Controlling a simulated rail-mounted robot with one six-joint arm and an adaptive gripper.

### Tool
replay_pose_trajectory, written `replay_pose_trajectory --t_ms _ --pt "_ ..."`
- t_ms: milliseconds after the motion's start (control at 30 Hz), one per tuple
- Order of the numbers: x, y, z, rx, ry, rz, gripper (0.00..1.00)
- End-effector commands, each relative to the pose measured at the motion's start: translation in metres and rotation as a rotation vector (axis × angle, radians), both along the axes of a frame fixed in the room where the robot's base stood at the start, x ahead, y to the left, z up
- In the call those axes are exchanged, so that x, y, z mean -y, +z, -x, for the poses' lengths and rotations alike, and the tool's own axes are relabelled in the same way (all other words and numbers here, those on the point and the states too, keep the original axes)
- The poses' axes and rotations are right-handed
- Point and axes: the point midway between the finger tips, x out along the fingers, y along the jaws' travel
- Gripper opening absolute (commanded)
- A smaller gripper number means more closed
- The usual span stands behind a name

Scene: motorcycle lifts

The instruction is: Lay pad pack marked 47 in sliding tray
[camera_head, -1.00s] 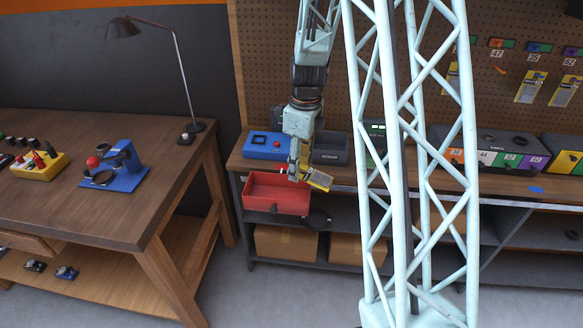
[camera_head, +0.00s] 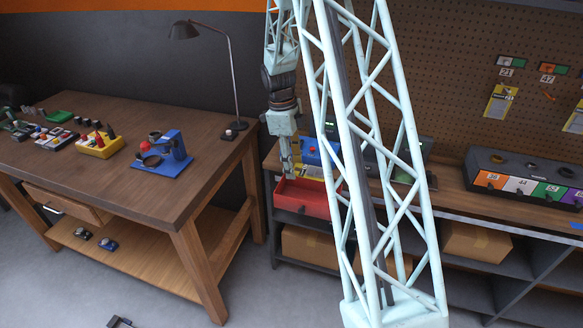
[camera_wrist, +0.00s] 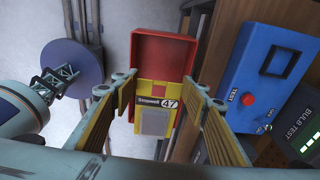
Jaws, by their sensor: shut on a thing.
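The pad pack (camera_wrist: 152,96) is yellow with a black label and the number 47. It shows between the two fingers of my gripper (camera_wrist: 160,88), which is shut on it. The red sliding tray (camera_wrist: 163,50) lies beyond the pack in the wrist view, with its far part empty and its near part hidden by the pack. In the head view my gripper (camera_head: 289,168) points down at the red tray (camera_head: 302,204), and the yellow pack (camera_head: 311,172) shows at the tray's back edge. I cannot tell how high the pack is above the tray floor.
A blue test box with a red button (camera_wrist: 265,75) stands right of the tray in the wrist view, close to a finger. A bulb test unit (camera_wrist: 303,130) is beyond it. A wooden workbench (camera_head: 120,180) stands left. Cardboard boxes (camera_head: 308,245) sit on the shelf below.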

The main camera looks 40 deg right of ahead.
Motion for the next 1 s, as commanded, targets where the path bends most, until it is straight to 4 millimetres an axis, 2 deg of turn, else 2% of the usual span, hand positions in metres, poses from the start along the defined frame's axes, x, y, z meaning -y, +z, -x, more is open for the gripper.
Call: replay_pose_trajectory --t_ms 567,1000 --pt "0.000 -0.003 0.000 0.000 0.001 0.000 0.23" --pt "0.000 -0.025 0.000 -0.001 0.001 0.000 0.23"
